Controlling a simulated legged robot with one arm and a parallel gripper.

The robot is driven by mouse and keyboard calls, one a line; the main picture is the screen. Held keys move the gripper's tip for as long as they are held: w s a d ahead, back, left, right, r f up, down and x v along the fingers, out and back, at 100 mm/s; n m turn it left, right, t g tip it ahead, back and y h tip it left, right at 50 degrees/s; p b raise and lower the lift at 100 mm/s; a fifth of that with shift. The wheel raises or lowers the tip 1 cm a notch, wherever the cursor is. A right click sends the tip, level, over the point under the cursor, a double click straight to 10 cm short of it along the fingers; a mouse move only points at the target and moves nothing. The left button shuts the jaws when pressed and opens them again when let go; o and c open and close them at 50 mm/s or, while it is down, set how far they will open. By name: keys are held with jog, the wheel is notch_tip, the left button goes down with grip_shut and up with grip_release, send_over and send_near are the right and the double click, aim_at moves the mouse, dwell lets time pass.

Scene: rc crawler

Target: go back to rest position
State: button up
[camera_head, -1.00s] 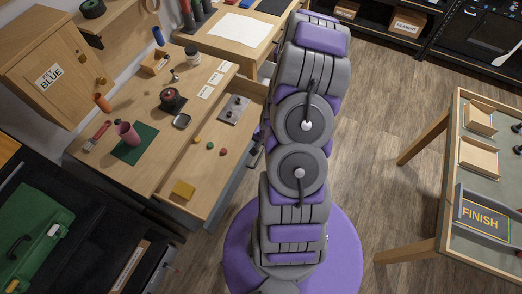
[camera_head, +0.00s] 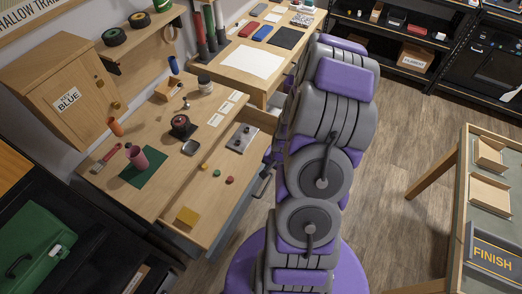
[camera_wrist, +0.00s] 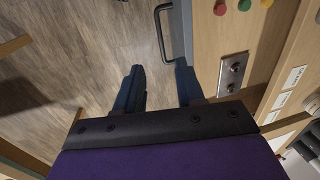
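My gripper (camera_wrist: 160,88) shows in the wrist view with its two dark fingers apart and nothing between them. It hangs over the wooden floor beside the workbench drawer front, near a dark bar handle (camera_wrist: 159,32).
The wooden workbench (camera_head: 165,205) with an open drawer stands left of my arm. A metal plate (camera_head: 243,138) and several coloured knobs lie near its edge. A table with a FINISH sign (camera_head: 491,257) stands at right. Floor (camera_head: 395,160) between is clear.

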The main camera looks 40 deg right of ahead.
jog(key=a+r+n+g+b, duration=0.2)
jog(key=a+r+n+b, duration=0.2)
jog(key=a+r+n, duration=0.75)
jog(key=s+a+r+n+g+b, duration=0.1)
jog(key=s+a+r+n+b, duration=0.1)
jog(key=s+a+r, duration=0.9)
jog(key=s+a, duration=0.1)
jog(key=s, duration=0.2)
jog(key=shift+s+g+h, duration=0.3)
jog(key=shift+s+h, duration=0.1)
jog(key=shift+d+r, duration=0.1)
